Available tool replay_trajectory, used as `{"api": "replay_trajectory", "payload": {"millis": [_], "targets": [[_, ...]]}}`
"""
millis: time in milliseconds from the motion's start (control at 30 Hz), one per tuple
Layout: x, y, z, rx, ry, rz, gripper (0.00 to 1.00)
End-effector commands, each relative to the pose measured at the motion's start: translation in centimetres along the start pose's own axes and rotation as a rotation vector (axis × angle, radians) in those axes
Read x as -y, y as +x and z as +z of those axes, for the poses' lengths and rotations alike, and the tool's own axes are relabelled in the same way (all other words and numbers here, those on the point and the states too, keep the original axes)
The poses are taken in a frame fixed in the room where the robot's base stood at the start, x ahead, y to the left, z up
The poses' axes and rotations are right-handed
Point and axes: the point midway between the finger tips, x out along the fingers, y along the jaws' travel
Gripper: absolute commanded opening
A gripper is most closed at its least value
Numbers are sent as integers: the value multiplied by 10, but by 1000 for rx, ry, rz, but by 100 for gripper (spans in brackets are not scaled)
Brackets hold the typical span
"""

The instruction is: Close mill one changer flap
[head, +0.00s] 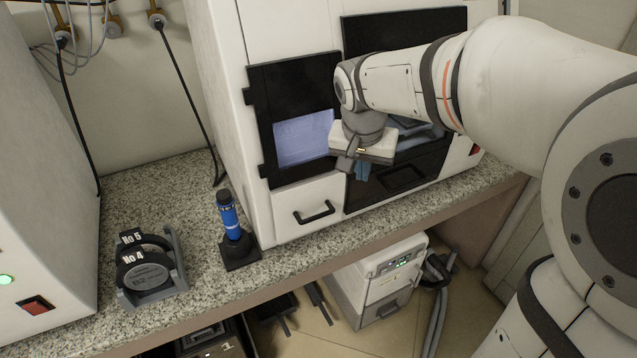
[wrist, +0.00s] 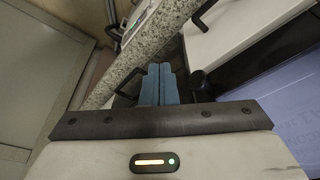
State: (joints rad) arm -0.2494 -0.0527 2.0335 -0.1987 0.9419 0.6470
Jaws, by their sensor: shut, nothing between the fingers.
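The mill is a white cabinet (head: 228,90) on the granite counter. Its front has a black panel with a lit screen (head: 303,137) at the left. Right of it is a dark front section (head: 372,195) with a black handle (head: 403,179); I cannot tell for certain which part is the changer flap or how far it stands open. My gripper (head: 362,170) is in front of this dark section, just right of the screen. Its blue fingers (wrist: 158,84) are together and empty in the wrist view. My arm hides part of the mill front, and contact is unclear.
A white drawer (head: 295,205) with a black handle is below the screen. A blue-and-black tool (head: 228,215) stands in a holder on the counter. A grey rack (head: 170,290) holds discs labelled No 4 and No 5. A white unit (head: 378,285) is under the counter.

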Motion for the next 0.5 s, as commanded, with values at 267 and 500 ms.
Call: {"api": "replay_trajectory", "payload": {"millis": [267,500], "targets": [[-21,-57,-10,-3,3,-2,0],[-30,-89,-17,-2,2,0,0]]}}
